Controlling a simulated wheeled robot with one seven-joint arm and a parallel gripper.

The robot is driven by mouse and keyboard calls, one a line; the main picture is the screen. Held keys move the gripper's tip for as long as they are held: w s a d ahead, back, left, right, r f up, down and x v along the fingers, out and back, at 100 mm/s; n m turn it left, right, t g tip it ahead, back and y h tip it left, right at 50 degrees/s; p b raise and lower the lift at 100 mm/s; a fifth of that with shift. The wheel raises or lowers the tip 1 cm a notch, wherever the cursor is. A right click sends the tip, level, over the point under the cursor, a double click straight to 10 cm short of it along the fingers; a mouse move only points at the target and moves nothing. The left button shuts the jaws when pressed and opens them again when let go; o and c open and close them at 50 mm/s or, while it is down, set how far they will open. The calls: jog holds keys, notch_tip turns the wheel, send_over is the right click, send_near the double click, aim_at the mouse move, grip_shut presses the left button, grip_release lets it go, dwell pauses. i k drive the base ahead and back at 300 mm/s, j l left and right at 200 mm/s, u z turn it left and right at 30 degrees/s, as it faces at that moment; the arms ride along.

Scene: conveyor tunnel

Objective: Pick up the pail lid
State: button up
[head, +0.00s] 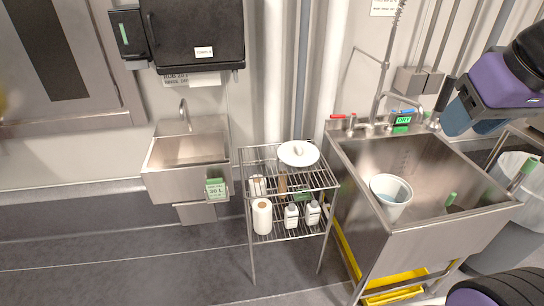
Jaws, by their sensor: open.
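The pail lid (298,153) is white and round with a raised handle on top. It lies on the top shelf of the wire rack (262,168), towards the right side of that shelf. A white pail (391,196) stands tilted in the large sink, and I see into its open top. My gripper (472,123) is at the upper right on my purple and black arm, beyond the right rim of the sink. It is open, with nothing visible between its fingers, and far from the lid.
The large steel sink (368,232) stands between my gripper and the rack. Tall taps (382,105) rise behind it. Paper rolls (262,216) and white bottles (291,216) stand on the rack. A small hand basin (186,178) is left. Floor in front of the rack is clear.

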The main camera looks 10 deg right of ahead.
aim_at(295, 153)
jog(key=i+j, duration=0.15)
jog(key=j, duration=0.15)
jog(key=i+j, duration=0.1)
jog(key=j, duration=0.25)
jog(key=i+j, duration=0.15)
jog(key=j, duration=0.15)
jog(key=i+j+z, duration=0.1)
jog(key=j, duration=0.2)
jog(key=i+j, duration=0.2)
jog(key=i, duration=0.2)
jog(key=i+j, duration=0.15)
jog(key=i, duration=0.3)
jog(key=i+j, duration=0.2)
jog(key=i, duration=0.2)
